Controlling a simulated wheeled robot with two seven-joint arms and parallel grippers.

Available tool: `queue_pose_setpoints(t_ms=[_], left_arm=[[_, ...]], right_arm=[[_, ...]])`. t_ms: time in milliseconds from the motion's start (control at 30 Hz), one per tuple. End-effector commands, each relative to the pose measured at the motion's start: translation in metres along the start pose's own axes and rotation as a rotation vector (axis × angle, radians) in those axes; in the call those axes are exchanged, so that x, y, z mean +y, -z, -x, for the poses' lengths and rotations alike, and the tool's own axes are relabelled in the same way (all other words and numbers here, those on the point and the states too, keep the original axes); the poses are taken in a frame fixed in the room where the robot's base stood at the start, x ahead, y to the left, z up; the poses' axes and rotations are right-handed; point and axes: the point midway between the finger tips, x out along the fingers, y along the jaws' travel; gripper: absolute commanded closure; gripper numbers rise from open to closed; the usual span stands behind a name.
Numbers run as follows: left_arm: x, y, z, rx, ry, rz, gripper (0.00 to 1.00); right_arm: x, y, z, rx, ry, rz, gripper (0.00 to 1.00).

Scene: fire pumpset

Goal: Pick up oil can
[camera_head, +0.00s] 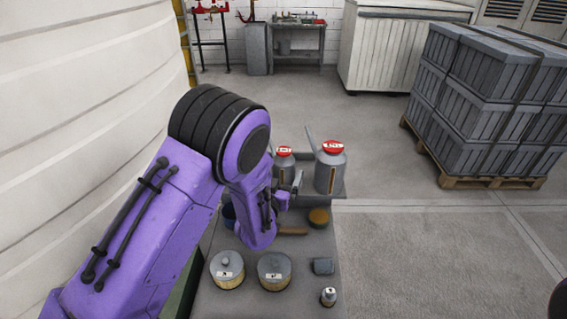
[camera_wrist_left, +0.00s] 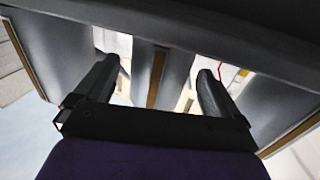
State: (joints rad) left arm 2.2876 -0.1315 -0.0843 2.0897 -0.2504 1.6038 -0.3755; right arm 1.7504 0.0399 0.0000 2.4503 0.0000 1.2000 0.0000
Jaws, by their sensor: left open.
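Two grey cans with red caps and thin spouts stand on a raised shelf at the back of the bench: a large can (camera_head: 330,172) and a smaller can (camera_head: 284,170) to its left. Their labels are too small to read, so I cannot tell which one is the oil can. My left gripper (camera_head: 291,186) is open beside the smaller can, which its arm partly hides. In the left wrist view the fingers (camera_wrist_left: 156,88) are spread apart. A grey surface with a brown strip (camera_wrist_left: 155,76) shows between them; contact cannot be told. My right gripper is not in view.
Two lidded round tins (camera_head: 227,270) (camera_head: 274,271), a small dark block (camera_head: 323,266) and a small bottle (camera_head: 328,297) stand on the bench (camera_head: 302,294). A brown round container (camera_head: 318,217) sits below the large can. Strapped crates (camera_head: 490,95) stand right; floor between is clear.

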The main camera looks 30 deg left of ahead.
Motion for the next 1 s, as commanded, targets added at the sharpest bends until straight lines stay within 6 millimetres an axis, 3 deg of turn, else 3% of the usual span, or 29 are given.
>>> queue_pose_setpoints(t_ms=[267, 500, 767, 1000], left_arm=[[0.001, -0.001, -0.008, -0.001, -0.001, 0.000, 0.03], [0.001, -0.001, -0.007, -0.001, -0.001, 0.000, 0.76], [0.001, 0.001, -0.007, 0.000, -0.001, 0.000, 0.76], [0.003, 0.022, -0.008, 0.001, -0.004, 0.000, 0.76]], right_arm=[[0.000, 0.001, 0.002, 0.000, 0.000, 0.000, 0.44], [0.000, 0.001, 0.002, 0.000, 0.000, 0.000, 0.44], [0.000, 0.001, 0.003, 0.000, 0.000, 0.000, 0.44], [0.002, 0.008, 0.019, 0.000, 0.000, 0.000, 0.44]])
